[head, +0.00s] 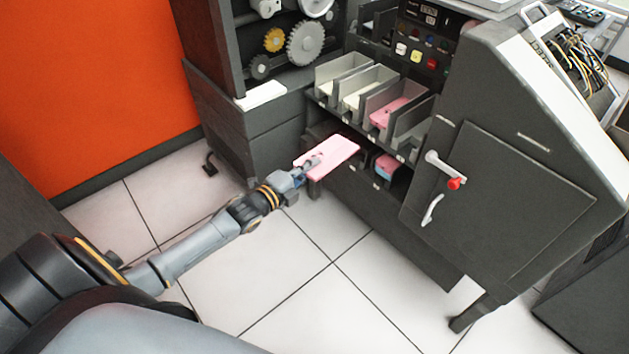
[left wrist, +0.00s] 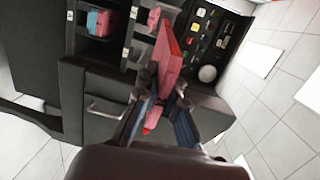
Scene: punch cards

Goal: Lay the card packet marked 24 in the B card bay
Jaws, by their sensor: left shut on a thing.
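A pink card packet (head: 336,155) is held by my left gripper (head: 309,170), in front of the machine's lower shelf. The packet shows edge-on and reddish between the fingers in the left wrist view (left wrist: 168,62); I cannot read its number. The left gripper (left wrist: 160,98) is shut on it. A row of open card bays (head: 345,108) stands above and behind the packet. One bay holds a pink packet (head: 388,112); the two to its left look pale inside, the one to its right dark. The bay labels are too small to read. My right gripper is not in view.
A lower shelf holds a pink and blue packet (head: 385,167). A slanted cabinet with a red-knobbed crank handle (head: 445,172) juts out to the right of the bays. Gears (head: 305,44) show at upper left. The tiled floor (head: 330,285) in front is clear.

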